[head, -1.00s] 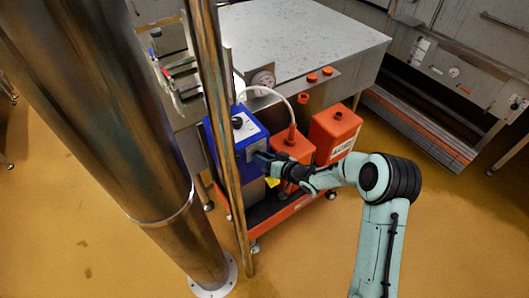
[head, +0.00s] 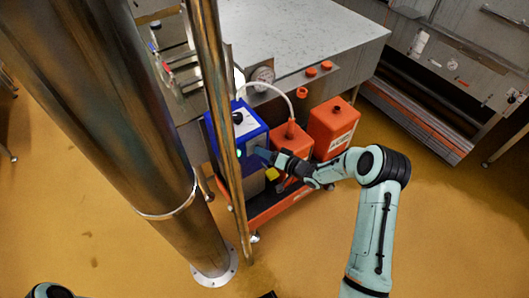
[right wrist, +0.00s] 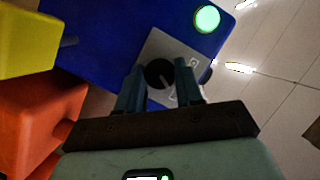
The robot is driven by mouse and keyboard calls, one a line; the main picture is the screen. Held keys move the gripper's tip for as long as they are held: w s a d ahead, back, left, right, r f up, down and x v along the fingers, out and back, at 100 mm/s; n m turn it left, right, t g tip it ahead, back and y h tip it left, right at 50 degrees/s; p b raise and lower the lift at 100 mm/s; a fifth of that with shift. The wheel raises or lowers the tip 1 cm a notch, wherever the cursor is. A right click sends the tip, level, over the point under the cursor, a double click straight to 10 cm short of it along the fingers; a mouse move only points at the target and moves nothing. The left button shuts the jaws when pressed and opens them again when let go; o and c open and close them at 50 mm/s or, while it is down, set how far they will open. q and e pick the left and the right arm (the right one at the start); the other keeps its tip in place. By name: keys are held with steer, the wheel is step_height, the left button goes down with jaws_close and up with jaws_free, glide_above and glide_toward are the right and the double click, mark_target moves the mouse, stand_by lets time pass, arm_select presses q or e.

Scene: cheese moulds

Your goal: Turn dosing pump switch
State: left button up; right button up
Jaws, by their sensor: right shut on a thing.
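The blue dosing pump (head: 257,138) stands on an orange trolley, partly hidden behind a thin metal pole. Its top has a pale plate with a black dial. In the right wrist view the pump (right wrist: 100,38) has a grey plate with a dark round switch (right wrist: 158,74). A green lamp (right wrist: 207,18) near the switch glows; a small glow also shows in the head view (head: 240,153). My right gripper (head: 263,156) is at the pump's side, its fingers (right wrist: 160,85) shut on the switch from both sides. My left gripper is not in view.
Two orange canisters (head: 333,124) stand beside the pump on the trolley (head: 278,208). A white hose arches from the nearer one. A thick steel column (head: 110,120) and the thin pole (head: 226,130) stand at left. A steel table (head: 300,35) is behind. The yellow floor in front is open.

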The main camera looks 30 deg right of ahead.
steer(key=shift+a, duration=0.1)
steer(key=o, duration=1)
steer(key=v, duration=1.3)
steer(key=shift+s+r+b, duration=0.1)
steer(key=shift+s+b, duration=0.1)
steer(key=shift+b, duration=0.1)
